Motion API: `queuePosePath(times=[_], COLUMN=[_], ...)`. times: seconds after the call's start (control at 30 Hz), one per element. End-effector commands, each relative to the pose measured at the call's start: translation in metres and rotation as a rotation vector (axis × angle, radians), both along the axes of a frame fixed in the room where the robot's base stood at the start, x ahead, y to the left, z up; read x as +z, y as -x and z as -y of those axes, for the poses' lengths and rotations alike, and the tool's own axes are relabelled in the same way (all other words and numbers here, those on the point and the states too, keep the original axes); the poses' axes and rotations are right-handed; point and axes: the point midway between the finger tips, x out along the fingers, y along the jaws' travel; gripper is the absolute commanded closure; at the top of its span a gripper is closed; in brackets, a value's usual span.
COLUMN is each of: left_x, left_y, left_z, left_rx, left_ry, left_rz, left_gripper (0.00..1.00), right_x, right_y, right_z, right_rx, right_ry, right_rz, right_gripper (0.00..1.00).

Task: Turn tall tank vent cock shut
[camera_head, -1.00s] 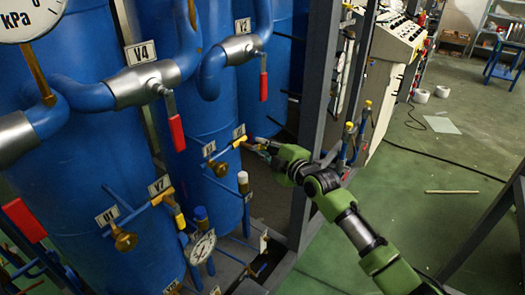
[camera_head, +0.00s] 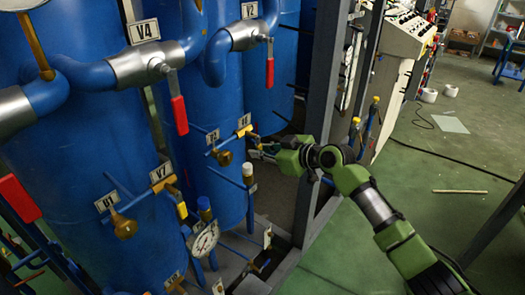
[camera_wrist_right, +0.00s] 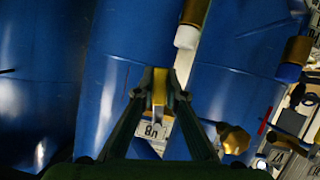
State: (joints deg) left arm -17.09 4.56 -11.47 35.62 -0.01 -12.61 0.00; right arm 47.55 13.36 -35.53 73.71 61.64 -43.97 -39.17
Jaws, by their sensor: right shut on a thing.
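The vent cock has a small yellow handle (camera_head: 245,131) on a thin blue pipe at the side of a tall blue tank (camera_head: 212,100). My right gripper (camera_head: 254,139) reaches it from the right. In the right wrist view the yellow handle (camera_wrist_right: 160,86) sits between the fingertips of the right gripper (camera_wrist_right: 160,92), which are shut on it. A tag reading V8 (camera_wrist_right: 152,130), upside down there, shows just behind the handle. The gripper hides part of the cock, so the exact handle angle is hard to tell. My left gripper is not in view.
A brass fitting (camera_head: 225,157) and a white-capped blue pipe (camera_head: 248,178) are close to my right gripper. A dial gauge (camera_head: 205,239) and the V7 cock (camera_head: 173,190) are lower left. Green floor at right is mostly clear.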

Motion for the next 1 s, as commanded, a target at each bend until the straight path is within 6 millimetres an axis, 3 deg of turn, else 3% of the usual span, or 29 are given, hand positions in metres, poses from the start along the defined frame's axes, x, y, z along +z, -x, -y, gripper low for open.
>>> queuePosePath(times=[0.4, 0.97, 1.0], left_x=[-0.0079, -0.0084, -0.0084], left_y=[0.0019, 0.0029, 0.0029], left_z=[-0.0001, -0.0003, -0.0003], left_rx=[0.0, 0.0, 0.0], left_ry=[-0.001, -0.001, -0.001], left_rz=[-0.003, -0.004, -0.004], left_gripper=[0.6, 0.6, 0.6], right_x=[-0.0022, -0.0018, -0.0018], right_y=[0.0082, 0.0098, 0.0098], right_z=[-0.006, -0.0074, -0.0074], right_rx=[0.0, 0.001, 0.001], right_ry=[-0.113, -0.13, -0.13], right_rz=[-0.157, -0.181, -0.181], right_gripper=[1.0, 1.0, 0.81])
